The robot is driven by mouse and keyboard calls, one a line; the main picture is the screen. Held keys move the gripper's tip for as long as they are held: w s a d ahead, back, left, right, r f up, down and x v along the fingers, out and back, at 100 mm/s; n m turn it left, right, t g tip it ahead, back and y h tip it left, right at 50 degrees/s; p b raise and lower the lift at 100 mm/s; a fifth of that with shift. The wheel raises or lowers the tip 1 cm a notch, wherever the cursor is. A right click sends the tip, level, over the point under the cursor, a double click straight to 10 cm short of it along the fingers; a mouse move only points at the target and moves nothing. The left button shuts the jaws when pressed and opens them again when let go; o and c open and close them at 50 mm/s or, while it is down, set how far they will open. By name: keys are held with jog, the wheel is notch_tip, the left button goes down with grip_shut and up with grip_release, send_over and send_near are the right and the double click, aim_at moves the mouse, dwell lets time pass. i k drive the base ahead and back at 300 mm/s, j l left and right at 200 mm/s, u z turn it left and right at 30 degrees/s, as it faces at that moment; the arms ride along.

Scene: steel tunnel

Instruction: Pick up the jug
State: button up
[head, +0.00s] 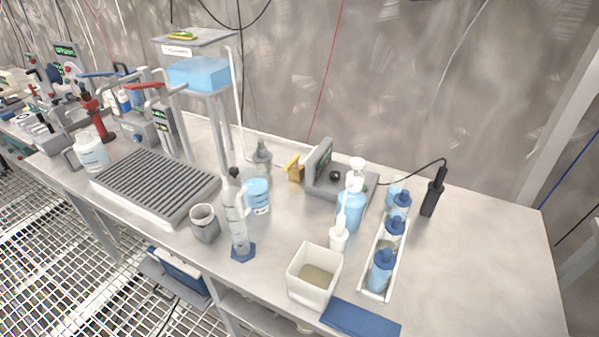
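A white jug-like vessel (92,153) with a grey handle on its left side stands upright at the left, beside the ribbed grey drain tray. A clear measuring vessel (257,196) with blue liquid stands near the middle of the bench, partly behind a tall clear cylinder (236,218) on a blue base. I cannot tell for sure which of these two vessels is the jug. My gripper is not in view.
A grey mug (204,223) stands between the drain tray (150,208) and the cylinder. A white square tub (314,276), pump bottle (350,208) and rack of blue bottles (366,284) crowd the middle right. A tank stand (208,90) rises behind. The bench's right end is clear.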

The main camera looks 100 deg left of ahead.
aim_at(253, 180)
jog(key=k+j+u, duration=0.1)
jog(key=u, duration=2.4)
jog(key=i+j, duration=0.05)
